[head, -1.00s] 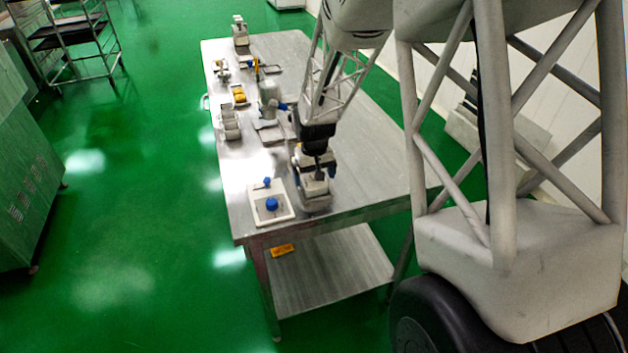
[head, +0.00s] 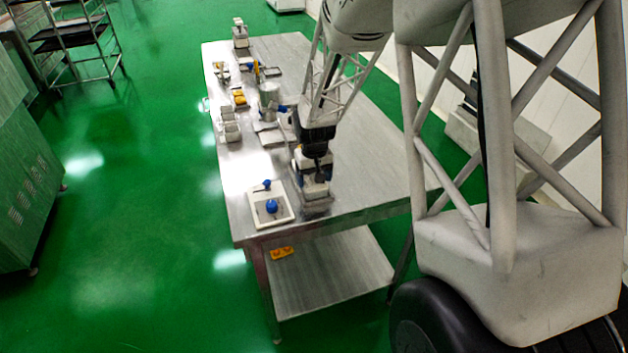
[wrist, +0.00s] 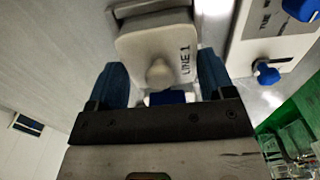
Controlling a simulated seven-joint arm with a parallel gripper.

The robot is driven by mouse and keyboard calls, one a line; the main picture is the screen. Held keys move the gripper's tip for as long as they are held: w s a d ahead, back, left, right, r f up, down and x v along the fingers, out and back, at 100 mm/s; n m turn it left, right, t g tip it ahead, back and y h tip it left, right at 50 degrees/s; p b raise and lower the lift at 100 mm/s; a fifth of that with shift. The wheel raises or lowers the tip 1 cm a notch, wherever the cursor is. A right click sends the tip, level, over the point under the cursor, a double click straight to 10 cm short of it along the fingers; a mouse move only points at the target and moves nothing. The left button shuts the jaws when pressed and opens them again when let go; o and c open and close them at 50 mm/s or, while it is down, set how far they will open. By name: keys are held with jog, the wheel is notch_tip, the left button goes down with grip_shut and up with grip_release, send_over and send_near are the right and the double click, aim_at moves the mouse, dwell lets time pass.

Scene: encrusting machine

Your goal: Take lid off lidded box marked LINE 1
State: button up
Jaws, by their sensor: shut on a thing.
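The pale lid (wrist: 155,45) of the box shows in the wrist view, with LINE 1 in dark letters near its right side and a round knob (wrist: 160,72) near its lower edge. My gripper (wrist: 160,82) has its blue fingers on either side of the knob end and is shut on the lid. In the head view my gripper (head: 316,178) points down over the grey lidded box (head: 316,207) near the table's front edge. The finger contact is partly hidden. I cannot tell whether the lid is clear of the box.
Pale containers (head: 229,128), yellow pieces (head: 239,97) and a grey cylinder (head: 268,95) stand farther back on the steel table (head: 370,150). The table's right side is clear.

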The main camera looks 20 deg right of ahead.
jog(key=shift+r, duration=0.15)
jog(key=shift+r, duration=0.55)
notch_tip(320, 180, up, 2)
jog(key=shift+r, duration=0.1)
jog(key=s+a+r, duration=0.1)
jog(key=s, duration=1.5)
jog(key=shift+a+r, duration=0.2)
jog(key=shift+a, duration=0.05)
jog(key=shift+w, duration=0.1)
jog(key=w+a+n, duration=0.1)
jog(key=w+a, duration=0.3)
jog(key=w, duration=0.6)
jog(key=w+a+r+n, duration=0.1)
jog(key=w+a, duration=0.4)
jog(key=w, duration=0.6)
jog(key=w+a+n, duration=0.2)
jog(key=w+a, duration=0.3)
jog(key=w, duration=0.6)
jog(key=shift+r+n, duration=0.15)
jog(key=shift+n, duration=0.15)
jog(key=shift+a, duration=0.1)
